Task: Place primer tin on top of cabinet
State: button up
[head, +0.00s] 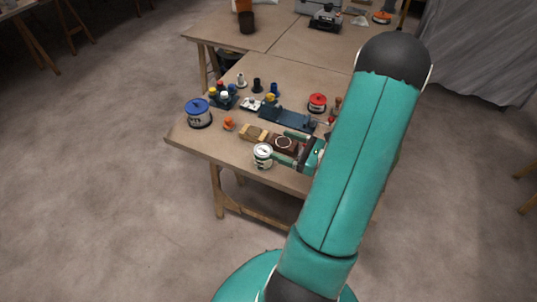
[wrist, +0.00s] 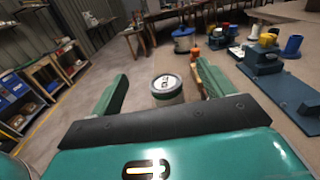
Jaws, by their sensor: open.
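A small light tin with a pale lid and a label, apparently the primer tin, stands upright near the table's front edge in the head view (head: 263,155). It also shows in the wrist view (wrist: 168,88), between and ahead of my fingers. My gripper (head: 281,146) is open, low over the table just right of the tin; its fingers (wrist: 159,76) point toward the tin. No grip on the tin shows, and its lower part is cut off by my gripper body in the wrist view. I cannot make out a cabinet for certain.
A blue-lidded tin (head: 198,113) stands at the table's left corner. A wooden block or brush (head: 254,133), an orange item (head: 229,124), a dark blue flat tool (head: 285,117) and a red tin (head: 317,103) lie around. Shelves (wrist: 25,95) stand at left in the wrist view.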

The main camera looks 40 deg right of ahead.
aim_at(263, 155)
jog(key=f, duration=0.5)
jog(key=w+f, duration=0.1)
jog(key=f, duration=0.1)
jog(key=shift+a+f, duration=0.35)
jog(key=shift+f, duration=0.05)
jog(key=x, duration=0.6)
jog(key=shift+w, duration=0.2)
jog(key=c, duration=1.3)
jog(key=shift+c, duration=0.2)
jog(key=shift+r, duration=0.15)
